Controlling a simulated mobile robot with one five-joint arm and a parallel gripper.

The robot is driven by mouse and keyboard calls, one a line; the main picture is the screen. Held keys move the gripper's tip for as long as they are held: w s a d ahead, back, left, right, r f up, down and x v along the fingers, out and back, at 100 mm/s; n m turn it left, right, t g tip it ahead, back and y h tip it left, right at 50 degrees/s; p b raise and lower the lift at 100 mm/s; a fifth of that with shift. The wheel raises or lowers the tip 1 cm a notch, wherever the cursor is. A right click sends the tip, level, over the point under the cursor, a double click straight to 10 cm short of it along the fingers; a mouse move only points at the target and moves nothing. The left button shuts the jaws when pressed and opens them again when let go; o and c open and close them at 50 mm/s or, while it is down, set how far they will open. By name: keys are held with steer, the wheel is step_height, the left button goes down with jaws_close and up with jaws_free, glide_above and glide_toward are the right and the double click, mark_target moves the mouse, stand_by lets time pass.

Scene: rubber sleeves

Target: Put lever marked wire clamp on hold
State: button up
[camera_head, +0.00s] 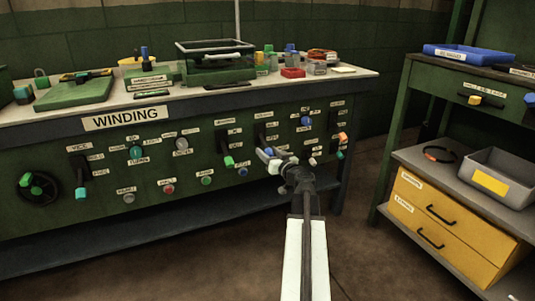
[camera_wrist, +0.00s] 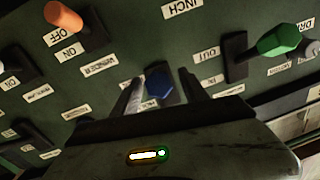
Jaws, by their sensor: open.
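The green control panel (camera_head: 150,165) under the WINDING sign carries several levers and knobs with small labels. I cannot make out a wire clamp or hold label. A blue-tipped lever (camera_wrist: 158,83) sits between the two fingers of my gripper (camera_wrist: 160,90) in the wrist view. The fingers are open, one on each side of it; I cannot tell whether they touch it. Its label is partly hidden by the left finger. In the head view my gripper (camera_head: 272,158) is up against the panel, covering part of that lever area.
In the wrist view a green lever (camera_wrist: 278,40) beside an OUT label is to the right, and an orange lever (camera_wrist: 63,16) with OFF and ON labels is at upper left. The bench top (camera_head: 365,75) is cluttered. A shelf unit with yellow drawers (camera_head: 450,215) stands right.

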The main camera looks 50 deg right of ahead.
jaws_close()
steer(key=shift+a, duration=0.15)
stand_by(1.3)
